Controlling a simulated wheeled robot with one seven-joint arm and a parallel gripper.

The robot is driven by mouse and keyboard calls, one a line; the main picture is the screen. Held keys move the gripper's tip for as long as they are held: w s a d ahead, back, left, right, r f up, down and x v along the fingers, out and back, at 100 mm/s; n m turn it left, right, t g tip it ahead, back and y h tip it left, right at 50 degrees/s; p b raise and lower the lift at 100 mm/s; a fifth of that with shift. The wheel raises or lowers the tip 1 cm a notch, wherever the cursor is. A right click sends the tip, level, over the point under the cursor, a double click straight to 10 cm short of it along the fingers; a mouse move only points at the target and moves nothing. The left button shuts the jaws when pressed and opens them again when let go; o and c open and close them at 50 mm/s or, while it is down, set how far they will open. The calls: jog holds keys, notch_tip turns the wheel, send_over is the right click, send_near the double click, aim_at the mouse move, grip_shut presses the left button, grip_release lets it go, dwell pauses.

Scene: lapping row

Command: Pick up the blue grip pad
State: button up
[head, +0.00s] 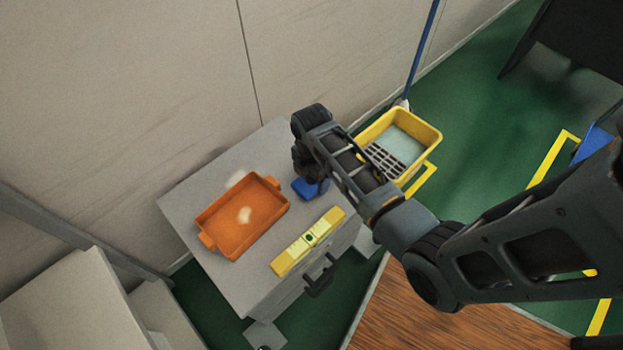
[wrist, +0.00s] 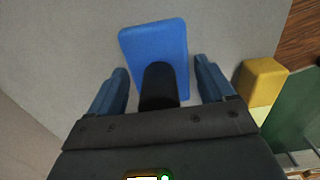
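In the wrist view the blue grip pad (wrist: 153,40) is a flat, rounded rectangle just ahead of my gripper (wrist: 160,67). A dark cylindrical part covers its lower middle; I cannot tell whether it belongs to the pad. The two fingers are spread apart, one on each side of the pad's near end, with visible gaps. In the head view my gripper is above the pad and its fingers are hard to make out.
An orange tray (head: 205,217) sits left of the pad. A yellow spirit level (head: 308,242) lies at the cabinet's front edge, its end near my right finger in the wrist view (wrist: 262,80). A yellow mop bucket (head: 431,137) stands on the green floor behind. The wall is close behind the cabinet.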

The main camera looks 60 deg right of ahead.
jog(key=c, duration=0.8)
jog(key=shift+r, duration=0.15)
jog(key=shift+r, duration=0.2)
notch_tip(320, 180, up, 4)
jog(key=shift+p, duration=0.7)
jog(key=s+d+r+p, duration=0.1)
jog(key=s+d+r, duration=0.1)
jog(key=s, duration=0.3)
jog(key=s+d+r, duration=0.2)
jog(key=s+r, duration=0.2)
jog(key=s, duration=0.2)
jog(key=shift+r+p, duration=0.15)
jog(key=shift+p, duration=0.25)
